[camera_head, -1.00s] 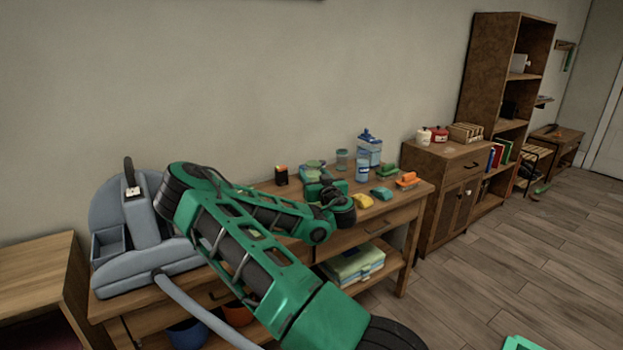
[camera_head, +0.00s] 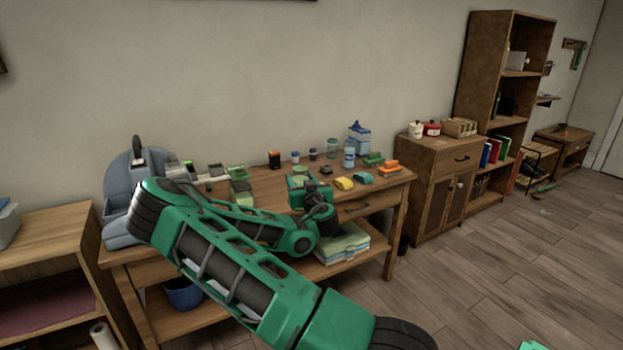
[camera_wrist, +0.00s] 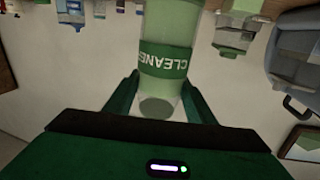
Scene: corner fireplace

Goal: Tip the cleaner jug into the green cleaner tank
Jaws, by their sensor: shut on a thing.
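My gripper (camera_wrist: 160,80) is shut on the cleaner jug (camera_wrist: 165,62), a pale green container with a darker band lettered "CLEANER". One finger lies on each side of it. The wrist picture is upside down, so the jug's tilt is hard to judge. In the head view my gripper (camera_head: 308,187) holds the jug (camera_head: 301,172) over the middle of the table, partly hidden by my wrist. A pale green block-like container (camera_head: 241,190), possibly the green cleaner tank, stands on the table left of the jug; a similar shape (camera_wrist: 233,38) shows in the wrist view.
A blue-grey machine (camera_head: 122,200) stands at the table's left end. Small green and dark items lie between it and my gripper. Blue bottles (camera_head: 349,155), a yellow sponge (camera_head: 343,184) and orange item (camera_head: 389,165) stand on the right. The floor at right is mostly clear.

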